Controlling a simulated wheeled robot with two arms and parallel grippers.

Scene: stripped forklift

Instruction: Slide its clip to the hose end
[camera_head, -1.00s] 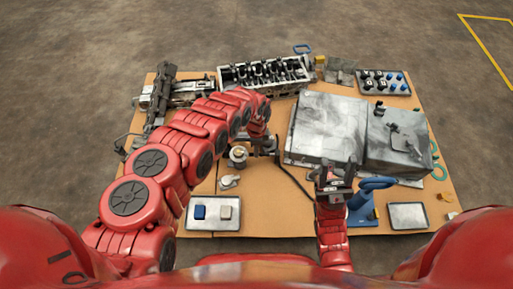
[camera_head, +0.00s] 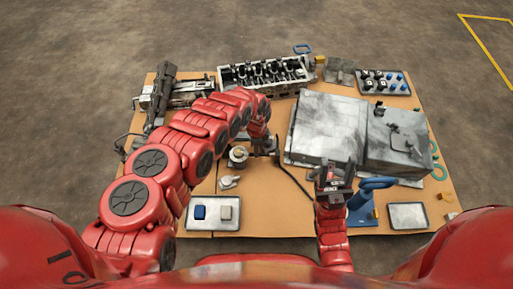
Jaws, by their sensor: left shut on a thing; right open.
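A thin black hose (camera_head: 292,178) runs along the tan board from near my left gripper down toward my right gripper. My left gripper (camera_head: 264,148) reaches in from the left and is shut at the upper end of the hose, beside a round metal fitting (camera_head: 238,155). Its fingers and the arm hide most of what it holds. My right gripper (camera_head: 334,174) is open near the lower end of the hose, in front of the grey metal box. I cannot make out the clip at this size.
A grey metal housing (camera_head: 328,128) stands right of the hose. A blue-handled tool (camera_head: 362,203) stands close right of my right gripper.

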